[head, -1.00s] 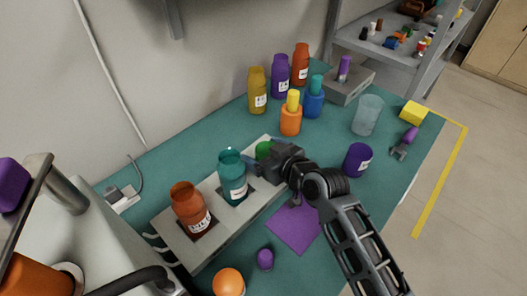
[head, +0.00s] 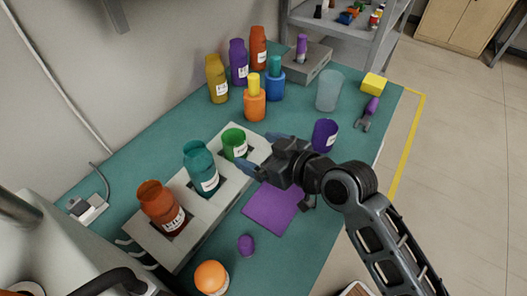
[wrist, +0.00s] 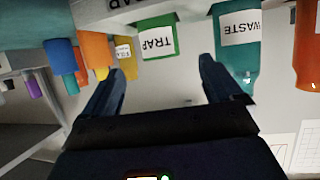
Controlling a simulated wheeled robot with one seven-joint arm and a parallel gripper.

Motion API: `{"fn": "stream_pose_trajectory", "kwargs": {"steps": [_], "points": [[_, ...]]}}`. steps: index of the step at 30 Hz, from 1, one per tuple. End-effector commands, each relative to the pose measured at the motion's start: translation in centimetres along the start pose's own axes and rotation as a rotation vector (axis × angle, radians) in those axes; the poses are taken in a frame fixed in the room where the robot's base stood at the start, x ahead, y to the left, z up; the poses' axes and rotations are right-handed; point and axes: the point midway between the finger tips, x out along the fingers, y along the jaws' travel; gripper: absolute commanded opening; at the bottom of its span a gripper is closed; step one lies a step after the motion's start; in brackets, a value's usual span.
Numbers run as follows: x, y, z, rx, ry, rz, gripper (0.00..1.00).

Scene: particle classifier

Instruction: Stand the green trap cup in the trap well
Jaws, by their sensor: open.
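The green trap cup (head: 234,140) stands upright in the right-hand well of the pale classifier block (head: 175,193). In the wrist view the green cup (wrist: 157,38), labelled TRAP, appears upside down beyond my fingertips, roughly centred between them. My gripper (head: 260,152) is open and empty, just to the right of the cup and apart from it. Its two fingers (wrist: 158,70) are spread wide in the wrist view. The cup's base is hidden inside the block, so how deep it sits cannot be seen.
A teal waste bottle (head: 201,170) and an orange-red bottle (head: 160,206) stand in the same block. A purple mat (head: 274,208) lies in front. A purple cup (head: 324,135), a clear beaker (head: 329,90) and several bottles stand behind and to the right.

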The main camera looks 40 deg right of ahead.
Motion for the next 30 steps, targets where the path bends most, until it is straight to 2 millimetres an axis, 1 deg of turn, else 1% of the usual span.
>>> {"fn": "stream_pose_trajectory", "kwargs": {"steps": [1, 4, 12, 14, 17, 20, 21, 23, 24, 26, 27, 29, 30], "points": [[-0.4, 0.0, 0.0, -0.001, 0.000, 0.000, 0.93], [-0.9, 0.0, 0.0, -0.001, -0.001, 0.000, 0.93], [-1.1, 0.0, 0.1, 0.000, -0.001, 0.002, 0.93], [-1.5, -0.1, 0.5, 0.004, -0.003, 0.008, 0.93], [-3.1, -0.6, 2.1, 0.015, -0.009, 0.032, 0.93], [-5.9, -1.2, 4.3, 0.032, -0.011, 0.071, 0.93], [-7.3, -1.5, 5.1, 0.037, -0.010, 0.088, 0.93], [-9.5, -2.0, 6.2, 0.044, -0.005, 0.112, 0.93], [-11.0, -2.3, 6.7, 0.047, 0.000, 0.126, 0.93], [-13.2, -2.7, 7.4, 0.051, 0.008, 0.144, 0.93], [-14.7, -3.1, 7.7, 0.053, 0.014, 0.154, 0.93], [-17.0, -3.6, 8.1, 0.054, 0.025, 0.165, 0.93], [-18.5, -3.9, 8.2, 0.054, 0.033, 0.171, 0.93]]}}
